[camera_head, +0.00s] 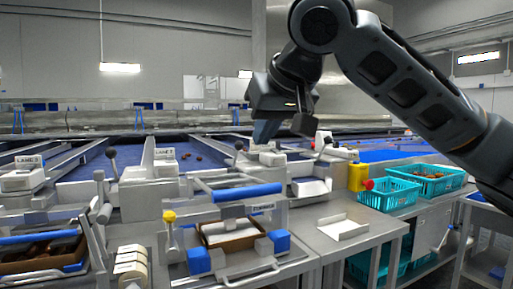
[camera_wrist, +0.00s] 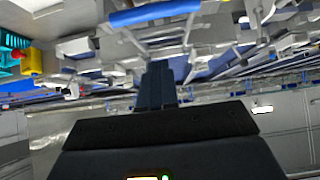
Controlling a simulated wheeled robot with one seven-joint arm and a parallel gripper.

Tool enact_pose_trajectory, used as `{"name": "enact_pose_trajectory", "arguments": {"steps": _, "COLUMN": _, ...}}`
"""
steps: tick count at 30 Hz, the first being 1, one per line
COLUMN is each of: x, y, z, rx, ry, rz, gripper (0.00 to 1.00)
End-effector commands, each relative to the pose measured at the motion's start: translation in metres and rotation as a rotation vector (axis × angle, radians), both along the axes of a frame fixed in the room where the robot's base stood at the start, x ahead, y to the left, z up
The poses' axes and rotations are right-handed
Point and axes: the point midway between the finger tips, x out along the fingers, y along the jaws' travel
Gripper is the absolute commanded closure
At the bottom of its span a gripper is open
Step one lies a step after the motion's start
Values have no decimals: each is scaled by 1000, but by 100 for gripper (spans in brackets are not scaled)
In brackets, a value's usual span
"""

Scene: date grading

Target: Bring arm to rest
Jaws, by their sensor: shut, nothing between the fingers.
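My arm reaches in from the right in the head view, bent at a high elbow, with my gripper (camera_head: 266,131) hanging down above the grading bench. The gripper also shows in the wrist view (camera_wrist: 157,72), its dark fingers together with nothing between them. It is apart from the bench and touches nothing that I can see.
Below stand the lane machines with levers and a blue roller (camera_head: 247,192). A cardboard box (camera_head: 230,243) sits at the front. A white tray (camera_head: 343,228) lies to its right, near a yellow and red switch (camera_head: 360,178). Teal baskets (camera_head: 389,194) stand at the right.

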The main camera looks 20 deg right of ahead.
Motion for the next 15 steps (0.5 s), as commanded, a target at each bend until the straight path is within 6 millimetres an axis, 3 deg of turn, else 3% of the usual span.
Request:
{"name": "enact_pose_trajectory", "arguments": {"steps": 5, "x": -10, "y": 0, "z": 11, "rx": 0, "ry": -2, "rz": 0, "gripper": 100}}
{"name": "enact_pose_trajectory", "arguments": {"steps": 15, "x": -11, "y": 0, "z": 12, "rx": -1, "ry": -2, "rz": -1, "gripper": 100}}
